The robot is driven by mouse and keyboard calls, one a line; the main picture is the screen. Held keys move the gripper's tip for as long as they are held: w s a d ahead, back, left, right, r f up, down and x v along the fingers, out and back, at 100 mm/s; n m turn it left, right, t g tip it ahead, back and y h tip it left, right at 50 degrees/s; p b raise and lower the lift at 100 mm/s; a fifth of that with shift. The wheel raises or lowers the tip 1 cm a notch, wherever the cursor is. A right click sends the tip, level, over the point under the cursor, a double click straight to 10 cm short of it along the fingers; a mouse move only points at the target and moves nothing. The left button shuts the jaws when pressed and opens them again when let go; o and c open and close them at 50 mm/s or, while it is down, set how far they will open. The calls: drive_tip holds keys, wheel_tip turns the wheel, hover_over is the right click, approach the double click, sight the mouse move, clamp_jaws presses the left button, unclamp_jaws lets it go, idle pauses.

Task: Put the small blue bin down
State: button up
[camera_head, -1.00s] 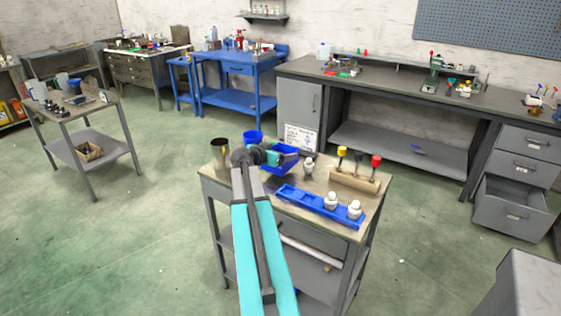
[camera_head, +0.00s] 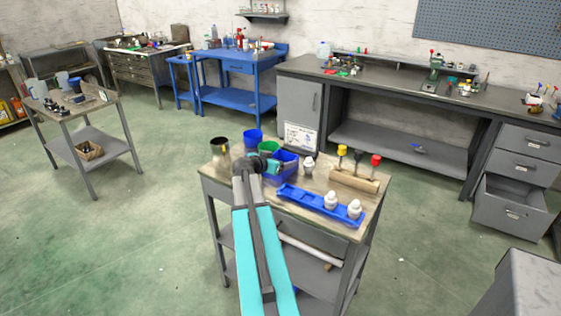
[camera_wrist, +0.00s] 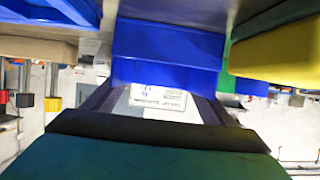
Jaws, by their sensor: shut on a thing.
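The small blue bin (camera_head: 287,163) is at the middle of the grey cart's top (camera_head: 225,168), at the end of my arm. My gripper (camera_head: 273,166) is shut on its near-left side; the fingertips are mostly hidden. The bin looks about upright and is at or just above the cart top; I cannot tell if it touches. In the wrist view the bin (camera_wrist: 168,50) fills the upper middle, with a printed card (camera_wrist: 158,102) beyond it.
A long blue tray (camera_head: 305,199) with white bottles is in front of the bin. A wooden block (camera_head: 350,181) with coloured knobs is at right. A white bottle (camera_head: 308,165), green container (camera_head: 267,147), blue cup (camera_head: 252,137) and dark metal cup (camera_head: 220,147) stand close by.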

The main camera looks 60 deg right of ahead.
drive_tip(key=o, duration=1.1)
drive_tip(key=shift+r+p, duration=0.2)
drive_tip(key=shift+p, duration=0.15)
drive_tip(key=shift+a, duration=0.35)
drive_tip(key=b+v, duration=0.2)
drive_tip(key=v, duration=0.9)
drive_tip(key=shift+a+r+b, duration=0.15)
drive_tip(key=shift+r+b, duration=0.05)
drive_tip(key=shift+b, duration=0.2)
drive_tip(key=shift+w, duration=0.1)
